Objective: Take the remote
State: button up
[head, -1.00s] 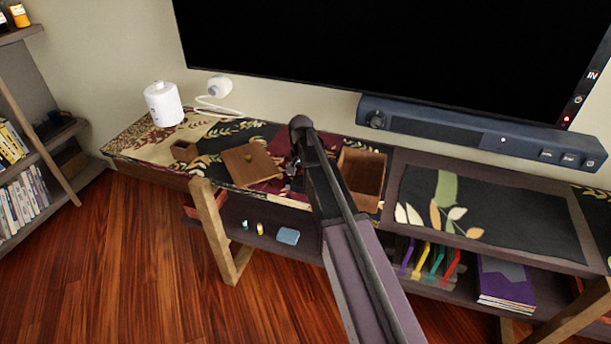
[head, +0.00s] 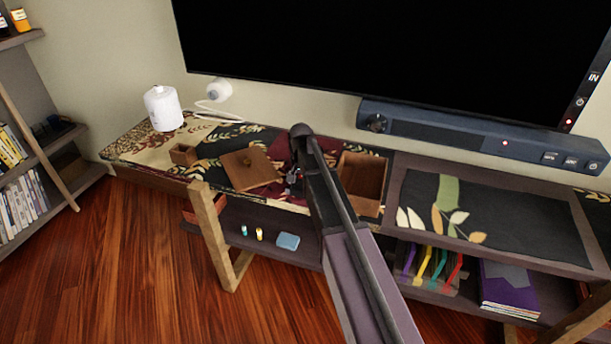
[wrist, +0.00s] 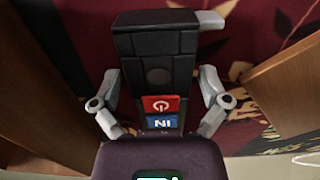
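The remote (wrist: 158,70) is black, with a red power button and a blue button marked IN, and fills the middle of the wrist view. My gripper (wrist: 158,76) has one grey finger on each side of it. The fingers look spread, with narrow gaps to the remote's sides. Beneath is a dark red patterned cloth. In the head view my gripper (head: 293,180) is small and low over the red cloth on the console top. My arm hides much of that spot, and I cannot make out the remote there.
An open wooden box (head: 363,178) stands just right of my gripper, and a wooden lid-like board (head: 250,169) lies to its left. A small wooden box (head: 184,154) and a white canister (head: 164,108) are farther left. The soundbar (head: 450,132) and TV (head: 400,60) are behind.

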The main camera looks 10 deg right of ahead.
jog(key=c, duration=0.8)
jog(key=shift+r, duration=0.15)
notch_tip(320, 180, up, 10)
jog(key=p, duration=1)
